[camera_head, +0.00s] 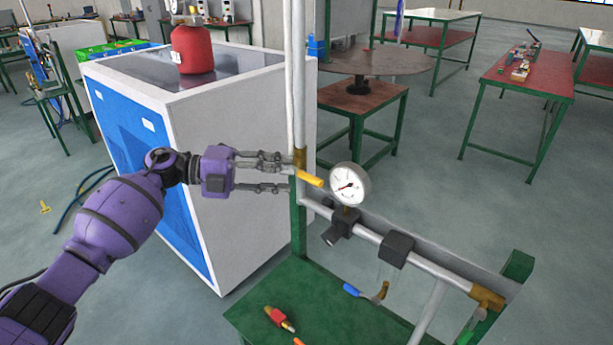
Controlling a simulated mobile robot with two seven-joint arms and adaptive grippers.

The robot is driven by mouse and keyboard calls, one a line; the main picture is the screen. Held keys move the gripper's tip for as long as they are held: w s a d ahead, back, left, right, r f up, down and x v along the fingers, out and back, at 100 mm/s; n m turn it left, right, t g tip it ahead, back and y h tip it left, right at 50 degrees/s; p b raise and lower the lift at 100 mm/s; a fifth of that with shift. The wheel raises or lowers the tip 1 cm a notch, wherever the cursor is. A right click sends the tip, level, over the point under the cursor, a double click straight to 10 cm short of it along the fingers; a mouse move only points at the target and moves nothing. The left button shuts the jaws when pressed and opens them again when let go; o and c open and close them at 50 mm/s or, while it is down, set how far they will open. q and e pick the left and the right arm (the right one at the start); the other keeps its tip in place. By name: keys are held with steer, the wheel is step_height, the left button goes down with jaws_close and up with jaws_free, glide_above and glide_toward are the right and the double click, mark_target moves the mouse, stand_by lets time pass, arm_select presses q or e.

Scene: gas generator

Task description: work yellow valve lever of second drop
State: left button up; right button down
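A yellow valve lever (311,178) sticks out to the right from a brass valve (300,158) on the white vertical pipe (297,80). I cannot tell from this view whether it is on the second drop. My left gripper (290,173) comes in from the left, with its fingers pointing right and spread apart. Its fingertips are at the left side of the pipe, close to the valve and the lever's base. Nothing shows between the fingers; whether they touch the valve is unclear. My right gripper is out of view.
A round pressure gauge (349,184) sits just right of the lever, above a horizontal pipe (375,235) with black fittings. A green bench (275,300) holds loose tools below. A white-and-blue cabinet (250,225) with a red tank (193,50) stands behind my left arm.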

mark_target(303, 177)
arm_select(q)
steer(key=d, duration=0.4)
steer(key=w+d, duration=0.1)
steer(key=d, duration=0.1)
steer(key=shift+d+f, duration=0.2)
steer(key=shift+f, duration=0.2)
jaws_close()
